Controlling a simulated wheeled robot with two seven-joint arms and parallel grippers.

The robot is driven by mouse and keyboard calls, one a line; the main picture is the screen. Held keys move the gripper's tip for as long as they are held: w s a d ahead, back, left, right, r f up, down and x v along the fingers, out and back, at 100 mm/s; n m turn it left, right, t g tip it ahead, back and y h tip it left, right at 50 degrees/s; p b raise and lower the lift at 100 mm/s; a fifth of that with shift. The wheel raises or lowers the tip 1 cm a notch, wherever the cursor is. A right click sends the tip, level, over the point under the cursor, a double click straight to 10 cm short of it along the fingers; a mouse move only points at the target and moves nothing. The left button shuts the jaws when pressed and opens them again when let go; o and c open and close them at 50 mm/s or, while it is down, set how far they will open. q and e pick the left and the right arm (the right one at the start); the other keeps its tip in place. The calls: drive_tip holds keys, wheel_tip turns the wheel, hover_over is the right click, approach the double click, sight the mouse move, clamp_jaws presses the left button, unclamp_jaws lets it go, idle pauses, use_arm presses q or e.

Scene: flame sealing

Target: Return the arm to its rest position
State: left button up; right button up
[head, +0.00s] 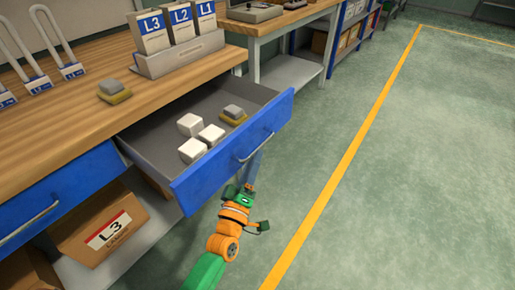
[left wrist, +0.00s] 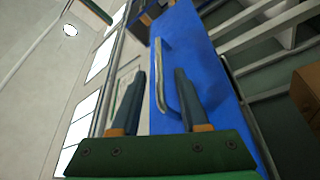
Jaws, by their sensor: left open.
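My left gripper (head: 253,168) is in front of the open blue drawer (head: 225,165), just below its handle (head: 257,147). The arm reaches up to it from the bottom of the head view. In the left wrist view the two fingers of the gripper (left wrist: 161,74) are spread, with nothing held between them. The drawer handle (left wrist: 160,75) shows between and beyond the fingertips, on the blue drawer front (left wrist: 205,65). I cannot tell how far the handle is from the fingers. My right gripper is not in view.
The drawer holds several white blocks (head: 190,124) and a grey-and-yellow sponge-like block (head: 233,114). A similar block (head: 114,91) lies on the wooden bench (head: 60,125). A rack (head: 178,57) holds labelled packets. A cardboard box (head: 97,228) sits below. The floor at right is clear.

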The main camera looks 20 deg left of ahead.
use_arm(q)
drive_tip(key=shift+v, duration=1.15)
